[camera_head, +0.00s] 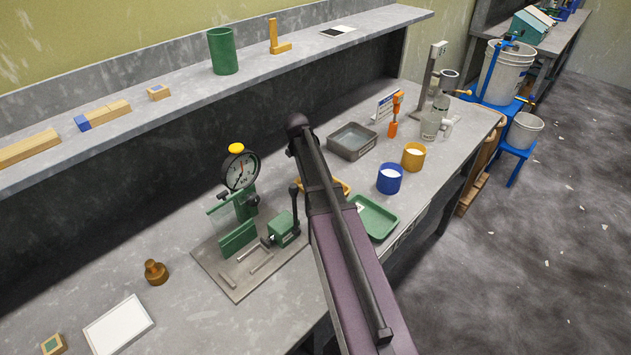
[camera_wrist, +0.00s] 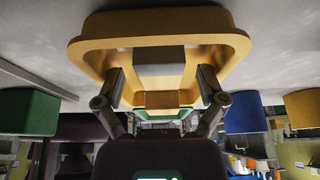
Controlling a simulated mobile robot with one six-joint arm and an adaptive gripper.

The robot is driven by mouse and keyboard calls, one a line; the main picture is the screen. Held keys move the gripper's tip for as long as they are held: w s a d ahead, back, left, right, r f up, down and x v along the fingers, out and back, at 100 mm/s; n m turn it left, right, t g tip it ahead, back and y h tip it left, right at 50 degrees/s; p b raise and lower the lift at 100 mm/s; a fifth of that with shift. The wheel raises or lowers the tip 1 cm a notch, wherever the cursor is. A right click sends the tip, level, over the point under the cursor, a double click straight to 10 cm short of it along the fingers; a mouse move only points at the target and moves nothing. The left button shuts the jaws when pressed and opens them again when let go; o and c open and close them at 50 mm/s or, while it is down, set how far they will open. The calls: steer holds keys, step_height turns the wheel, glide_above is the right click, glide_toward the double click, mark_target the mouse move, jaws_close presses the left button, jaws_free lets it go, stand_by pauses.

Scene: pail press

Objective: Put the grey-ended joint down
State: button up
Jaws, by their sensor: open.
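In the wrist view my gripper (camera_wrist: 161,86) is open, its two fingers apart. A yellow tray (camera_wrist: 88,45) fills the upper part of that view, above and around the fingertips. A block with a grey part (camera_wrist: 160,67) and a wood-coloured part (camera_wrist: 160,99) shows between the fingers, within the tray's outline; it looks like the grey-ended joint. Clear space shows between it and each finger. I cannot tell what it rests on. In the head view my arm hides the gripper, the joint and most of the yellow tray (camera_head: 341,185).
A press (camera_head: 238,238) with a dial stands left of my arm. A green tray (camera_head: 385,222), blue pot (camera_head: 390,183), yellow pot (camera_head: 413,159) and grey tray (camera_head: 345,151) are close by on the bench. A white tile (camera_head: 118,325) lies at the front left.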

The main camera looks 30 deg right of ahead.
steer(key=shift+r, duration=0.1)
steer(key=p+v, duration=0.7)
steer(key=shift+w+r, duration=0.1)
steer(key=shift+r, duration=0.15)
